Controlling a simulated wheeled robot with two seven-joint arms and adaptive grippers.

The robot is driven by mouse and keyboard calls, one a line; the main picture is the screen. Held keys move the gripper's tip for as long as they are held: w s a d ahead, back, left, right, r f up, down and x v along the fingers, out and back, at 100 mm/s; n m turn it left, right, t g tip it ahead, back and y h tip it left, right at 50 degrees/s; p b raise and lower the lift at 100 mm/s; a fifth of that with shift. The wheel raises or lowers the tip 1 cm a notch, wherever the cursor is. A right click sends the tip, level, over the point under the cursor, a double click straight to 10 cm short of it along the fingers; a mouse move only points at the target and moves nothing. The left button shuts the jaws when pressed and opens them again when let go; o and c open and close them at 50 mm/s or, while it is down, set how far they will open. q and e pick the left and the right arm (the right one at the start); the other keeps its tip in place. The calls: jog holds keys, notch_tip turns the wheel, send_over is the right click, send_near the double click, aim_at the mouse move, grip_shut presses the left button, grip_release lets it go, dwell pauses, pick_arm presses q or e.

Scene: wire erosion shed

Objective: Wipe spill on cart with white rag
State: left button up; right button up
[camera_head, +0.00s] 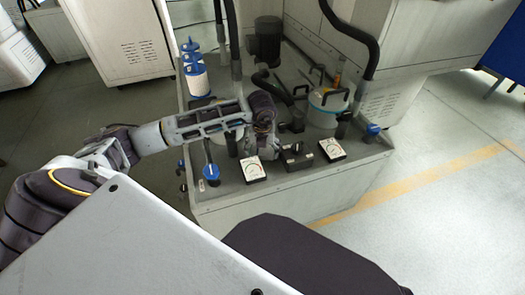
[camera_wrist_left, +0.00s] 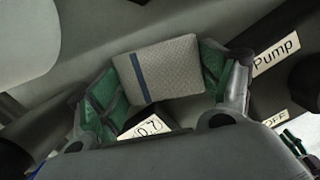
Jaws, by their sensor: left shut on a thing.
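My left gripper (camera_head: 264,143) reaches over the low grey unit (camera_head: 290,193), close to its front panel. In the left wrist view, its green-padded fingers (camera_wrist_left: 165,80) are shut on a folded, pale woven cloth with a blue stripe (camera_wrist_left: 178,68), which looks like the white rag. The cloth is gripped from both sides. In the head view I cannot make it out at the gripper. I see no clear spill in either view, and I cannot tell whether the grey unit is the cart. My right gripper is not in view.
On the unit stand a blue-and-white canister (camera_head: 196,75), a round metal pot (camera_head: 327,107), a dark motor (camera_head: 267,42) and upright black hoses. Two gauges (camera_head: 253,169) (camera_head: 332,149) and blue-handled valves (camera_head: 211,171) line its front. A "Pump" label (camera_wrist_left: 275,54) shows close by. Open floor lies right.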

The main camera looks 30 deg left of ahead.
pick_arm(q)
jog(key=shift+w+a+f, duration=0.25)
jog(key=shift+w+a, duration=0.15)
jog(key=shift+a, duration=0.15)
